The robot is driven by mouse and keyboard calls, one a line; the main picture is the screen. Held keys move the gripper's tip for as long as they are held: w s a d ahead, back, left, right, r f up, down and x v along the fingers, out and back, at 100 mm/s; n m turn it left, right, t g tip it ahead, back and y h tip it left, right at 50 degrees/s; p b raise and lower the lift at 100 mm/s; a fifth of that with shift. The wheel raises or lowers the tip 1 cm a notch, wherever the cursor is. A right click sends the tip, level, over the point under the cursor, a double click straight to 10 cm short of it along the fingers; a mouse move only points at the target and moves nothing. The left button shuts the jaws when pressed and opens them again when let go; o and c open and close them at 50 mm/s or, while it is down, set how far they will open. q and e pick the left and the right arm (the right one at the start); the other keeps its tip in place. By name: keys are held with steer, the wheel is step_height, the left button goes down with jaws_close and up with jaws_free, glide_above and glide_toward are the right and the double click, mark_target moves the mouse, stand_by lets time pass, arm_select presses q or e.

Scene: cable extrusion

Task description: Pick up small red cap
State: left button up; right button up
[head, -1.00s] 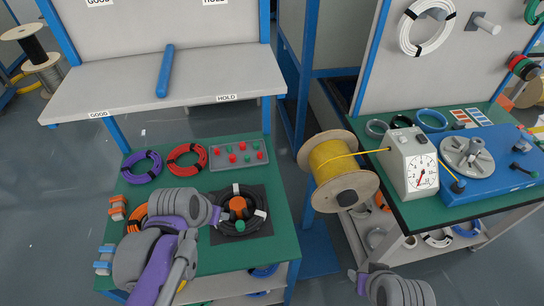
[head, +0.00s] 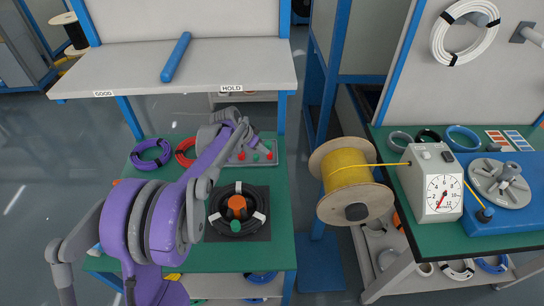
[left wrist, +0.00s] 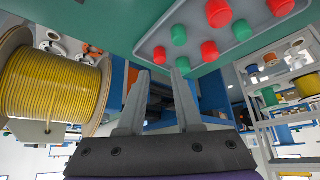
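A grey tray (head: 240,163) holds several small red and green caps at the back of the green table. In the head view a red cap (head: 241,156) shows beside a green cap (head: 255,157), partly screened by my left arm. In the left wrist view the tray (left wrist: 222,47) is above the fingers, with red caps (left wrist: 209,51) and green caps (left wrist: 178,35) in it. My left gripper (left wrist: 157,85) is open and empty, its fingertips apart and close to the tray's edge. Its fingers are hard to make out in the head view. My right gripper is out of view.
A purple coil (head: 151,153) and a red coil (head: 184,152) lie left of the tray. The shelf (head: 200,75) overhangs behind. A yellow cable spool (head: 352,180) stands to the right.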

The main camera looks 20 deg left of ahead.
mark_target(272, 156)
arm_select(q)
steer(key=x, duration=0.6)
steer(key=shift+w+f, duration=0.25)
steer(key=shift+f, duration=0.1)
jaws_close()
